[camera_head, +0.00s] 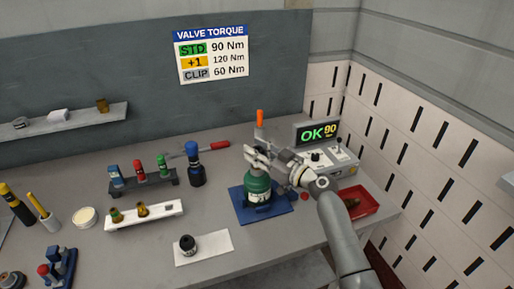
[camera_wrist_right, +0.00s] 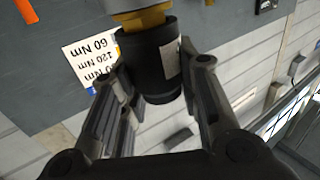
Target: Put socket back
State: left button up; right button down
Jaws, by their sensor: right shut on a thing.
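My right gripper (camera_head: 264,158) is above the green cylinder (camera_head: 258,184), which stands upright on a blue mat (camera_head: 240,212). In the right wrist view, my gripper (camera_wrist_right: 160,85) is shut on a black socket (camera_wrist_right: 148,62) with a pale label. A brass part (camera_wrist_right: 140,20) adjoins the socket; whether it is fitted into it I cannot tell. In the head view the gripper hides the socket and the cylinder's top. A dark rack (camera_head: 145,186) at left holds small pieces with blue, red and green bands. My left gripper is not in view.
A black tool with a blue top (camera_head: 194,165) stands left of the cylinder. A white tray (camera_head: 165,215) holds brass fittings. A black piece (camera_head: 187,245) sits on a white pad. A red tray (camera_head: 368,202) is at right.

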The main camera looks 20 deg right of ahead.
jog(key=shift+f, duration=0.2)
jog(key=shift+f+b, duration=0.2)
jog(key=shift+b, duration=0.15)
jog(key=c, duration=1.1)
grip_release()
jog(key=shift+r, duration=0.1)
